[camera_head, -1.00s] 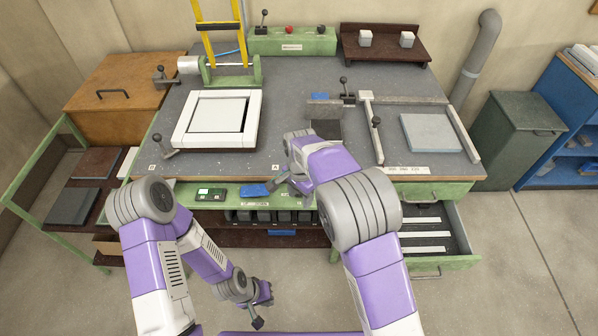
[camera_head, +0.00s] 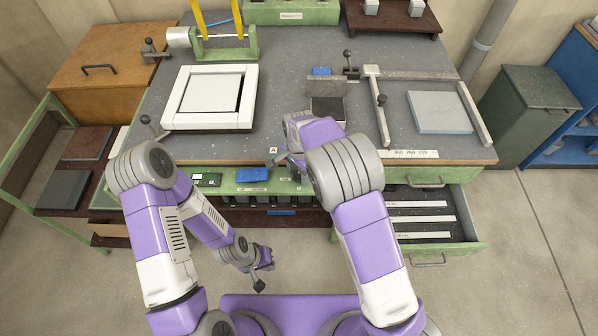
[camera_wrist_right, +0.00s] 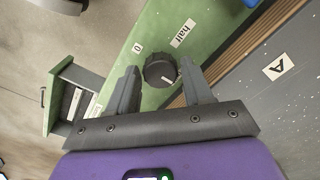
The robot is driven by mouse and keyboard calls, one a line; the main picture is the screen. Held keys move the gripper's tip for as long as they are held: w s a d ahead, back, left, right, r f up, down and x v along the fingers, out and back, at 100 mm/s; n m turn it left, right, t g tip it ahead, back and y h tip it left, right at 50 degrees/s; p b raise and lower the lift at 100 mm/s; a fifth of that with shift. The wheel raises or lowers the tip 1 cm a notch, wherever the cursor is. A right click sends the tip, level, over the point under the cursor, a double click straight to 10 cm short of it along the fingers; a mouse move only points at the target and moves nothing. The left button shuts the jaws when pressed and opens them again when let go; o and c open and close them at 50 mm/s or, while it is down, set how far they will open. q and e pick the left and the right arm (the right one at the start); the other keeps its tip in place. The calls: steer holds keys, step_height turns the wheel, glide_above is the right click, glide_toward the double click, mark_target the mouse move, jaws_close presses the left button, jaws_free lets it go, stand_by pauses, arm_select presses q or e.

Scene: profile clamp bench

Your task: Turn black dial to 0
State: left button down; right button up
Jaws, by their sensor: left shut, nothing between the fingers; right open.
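The black dial (camera_wrist_right: 160,70) sits on the green front panel of the bench in the right wrist view. A "0" label (camera_wrist_right: 137,47) and a "half" label (camera_wrist_right: 182,34) are beside it. A small pale mark shows on the dial's lower right edge, away from the "0". My right gripper (camera_wrist_right: 160,72) is open with a finger on each side of the dial; I cannot tell whether they touch it. In the head view my right gripper (camera_head: 284,160) is at the bench's front edge, and the dial is not clearly visible. My left gripper (camera_head: 258,272) is shut and empty, low in front of the bench.
An open drawer (camera_head: 436,225) juts out at the right. A white frame (camera_head: 211,97) and a grey plate (camera_head: 438,112) lie on the bench.

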steer(key=shift+c, duration=0.3)
steer(key=c, duration=0.7)
